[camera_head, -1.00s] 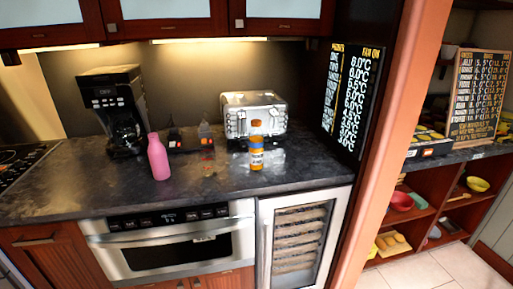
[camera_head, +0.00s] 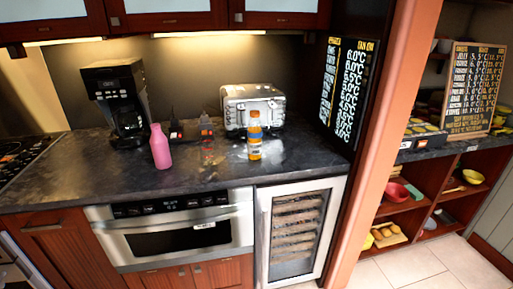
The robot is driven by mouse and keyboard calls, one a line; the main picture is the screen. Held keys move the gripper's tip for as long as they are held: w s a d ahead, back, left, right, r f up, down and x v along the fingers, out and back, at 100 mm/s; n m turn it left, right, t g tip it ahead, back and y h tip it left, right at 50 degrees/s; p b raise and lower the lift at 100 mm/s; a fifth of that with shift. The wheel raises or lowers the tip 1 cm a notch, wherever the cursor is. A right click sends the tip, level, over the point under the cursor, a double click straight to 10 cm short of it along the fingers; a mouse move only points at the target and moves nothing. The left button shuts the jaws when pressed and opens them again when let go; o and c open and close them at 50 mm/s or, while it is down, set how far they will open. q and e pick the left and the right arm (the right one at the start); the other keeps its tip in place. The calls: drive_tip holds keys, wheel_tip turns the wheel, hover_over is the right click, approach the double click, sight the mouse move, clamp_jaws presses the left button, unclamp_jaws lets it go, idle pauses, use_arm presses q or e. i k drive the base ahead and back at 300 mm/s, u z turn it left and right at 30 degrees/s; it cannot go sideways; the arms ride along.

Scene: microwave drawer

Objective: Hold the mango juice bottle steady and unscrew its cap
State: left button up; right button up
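An orange bottle with an orange-brown cap and a dark blue label, which looks like the mango juice bottle (camera_head: 255,140), stands upright on the dark countertop (camera_head: 205,177), in front of the toaster. Its cap (camera_head: 254,114) is on top of it. Neither of my grippers shows in the head view, so nothing of mine touches the bottle.
A pink bottle (camera_head: 160,148) stands to the left, beside the black coffee maker (camera_head: 118,98). A silver toaster (camera_head: 253,106) is behind the juice bottle. The microwave drawer (camera_head: 177,238) is below the counter. A wooden post (camera_head: 382,150) bounds the right side.

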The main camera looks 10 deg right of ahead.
sight(254, 127)
drive_tip(key=k, duration=1.2)
drive_tip(key=z, duration=0.45)
drive_tip(key=i, duration=0.55)
drive_tip(key=z, duration=0.85)
drive_tip(key=i, duration=0.95)
drive_tip(key=u, duration=0.45)
drive_tip(key=i, duration=0.8)
drive_tip(key=u, duration=1.05)
drive_tip(key=i, duration=0.2)
drive_tip(key=u, duration=0.15)
